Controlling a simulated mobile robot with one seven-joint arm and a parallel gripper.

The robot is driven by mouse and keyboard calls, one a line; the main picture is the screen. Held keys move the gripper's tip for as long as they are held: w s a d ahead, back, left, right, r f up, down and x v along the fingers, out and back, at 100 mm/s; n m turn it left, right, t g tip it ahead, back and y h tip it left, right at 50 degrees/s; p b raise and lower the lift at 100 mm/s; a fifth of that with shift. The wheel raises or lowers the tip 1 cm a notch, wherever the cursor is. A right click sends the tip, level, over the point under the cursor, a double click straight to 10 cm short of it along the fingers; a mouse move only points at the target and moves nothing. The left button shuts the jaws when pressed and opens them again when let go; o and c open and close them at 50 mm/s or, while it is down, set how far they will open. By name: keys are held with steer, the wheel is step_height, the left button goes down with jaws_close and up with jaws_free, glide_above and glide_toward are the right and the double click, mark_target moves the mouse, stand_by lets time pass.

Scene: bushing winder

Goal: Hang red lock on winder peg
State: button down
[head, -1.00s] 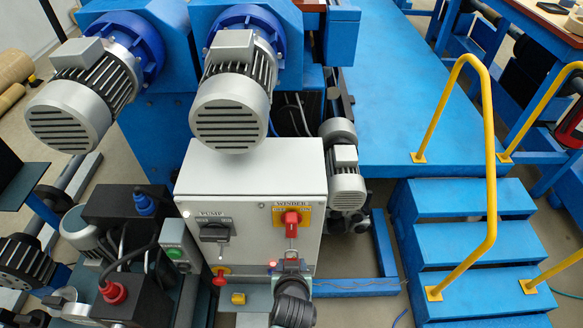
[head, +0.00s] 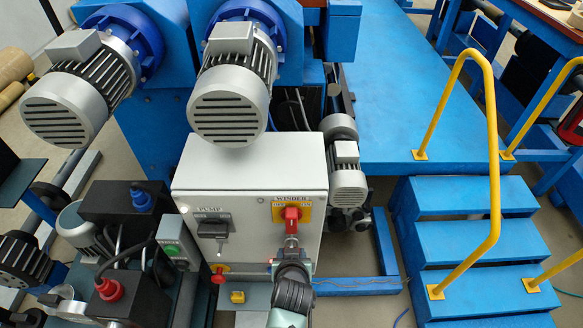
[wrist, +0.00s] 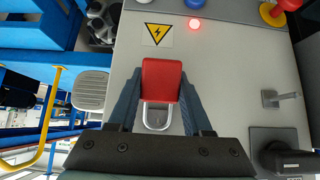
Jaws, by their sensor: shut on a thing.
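The red lock (wrist: 162,80) is between the two fingers of my gripper (wrist: 160,88) in the wrist view. Its silver shackle (wrist: 156,117) shows below the red body, towards the gripper's base. In the head view my gripper (head: 290,248) is at the front of the light grey control box (head: 250,167), just below the red winder switch (head: 292,213) on its yellow plate. The arm and gripper hide the lock body there. I cannot make out the winder peg clearly, nor whether the shackle touches it.
The pump switch (head: 212,228) is left of my gripper, with a small metal peg (wrist: 284,97) near it. A lit red lamp (wrist: 195,25) and a yellow warning sticker (wrist: 157,33) are on the panel. Grey motors (head: 232,92) overhang the box. Blue steps (head: 470,245) stand at right.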

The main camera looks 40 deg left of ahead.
steer(key=shift+c, duration=1.2)
jaws_free()
steer(key=p+v, duration=0.3)
steer(key=v, duration=1)
steer(key=shift+p, duration=0.4)
steer(key=shift+d, duration=0.1)
